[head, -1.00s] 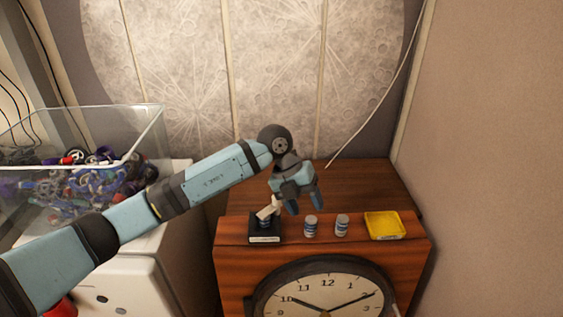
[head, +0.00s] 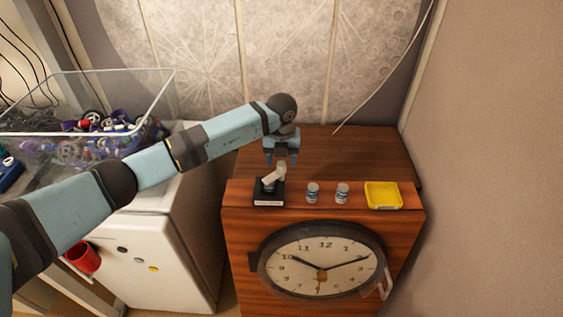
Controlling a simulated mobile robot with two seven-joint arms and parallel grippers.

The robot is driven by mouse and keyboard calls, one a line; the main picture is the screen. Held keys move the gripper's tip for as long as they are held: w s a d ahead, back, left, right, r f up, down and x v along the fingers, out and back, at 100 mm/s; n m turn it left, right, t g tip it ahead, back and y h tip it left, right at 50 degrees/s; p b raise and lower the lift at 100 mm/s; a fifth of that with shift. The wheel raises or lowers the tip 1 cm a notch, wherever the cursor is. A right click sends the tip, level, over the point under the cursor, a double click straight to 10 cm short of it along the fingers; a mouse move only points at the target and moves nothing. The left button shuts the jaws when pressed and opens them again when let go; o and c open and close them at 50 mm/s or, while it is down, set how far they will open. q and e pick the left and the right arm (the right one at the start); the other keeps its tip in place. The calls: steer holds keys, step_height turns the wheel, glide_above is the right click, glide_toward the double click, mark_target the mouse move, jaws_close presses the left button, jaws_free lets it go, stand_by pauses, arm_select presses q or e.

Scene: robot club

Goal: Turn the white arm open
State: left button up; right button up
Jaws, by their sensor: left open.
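The white arm (head: 273,178) is a small, pale, jointed piece. It stands on a black base (head: 268,199) with a light label, at the front left of the wooden cabinet's top. It tilts up to the right. My left gripper (head: 281,162) is open and points down, just above and behind the white arm's upper end. Its fingertips look close to that end; I cannot tell whether they touch it. My right gripper is not in view.
Two small striped cans (head: 313,192) and a yellow tray (head: 383,196) stand right of the base on the wooden cabinet (head: 355,155). A clock (head: 322,262) is on its front. A clear bin (head: 150,122) of parts stands left on a white cabinet (head: 175,236).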

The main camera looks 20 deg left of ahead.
arm_select(q)
steer(key=shift+f, duration=1.25)
steer(key=c, duration=0.9)
steer(key=shift+c, duration=0.2)
